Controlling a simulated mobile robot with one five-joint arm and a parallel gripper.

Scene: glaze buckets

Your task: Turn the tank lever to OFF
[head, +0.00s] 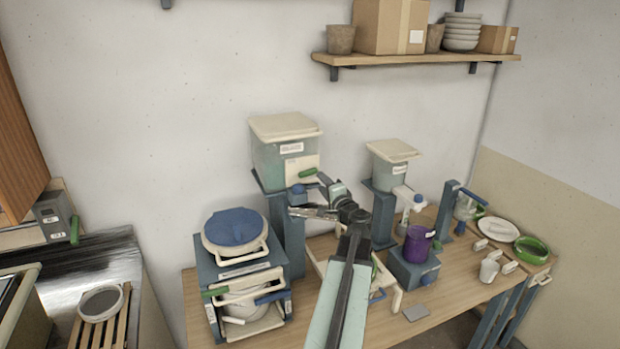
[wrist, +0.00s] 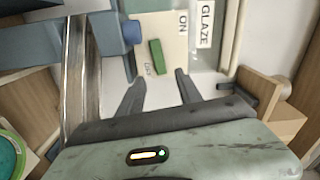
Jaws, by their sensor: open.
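The tank (head: 283,160) is a pale green box with a cream lid on a blue stand in the head view. Its green lever (head: 307,173) sits on a cream plate at the front. In the wrist view the lever (wrist: 157,57) stands nearly upright in the picture on the plate (wrist: 180,55), marked ON at upper right and OFF beside the lever's lower end. My gripper (head: 307,193) is open and empty just in front of the tank. In the wrist view its two dark fingers (wrist: 160,78) point at the plate, with the lever ahead between them; contact is not visible.
A blue knob (wrist: 131,32) is close left of the fingers. A second tank (head: 392,170) stands right, with a purple bucket (head: 418,243) on a blue block below. A blue-lidded bucket (head: 235,232) stands on a rack at left. A wall shelf (head: 415,59) is above.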

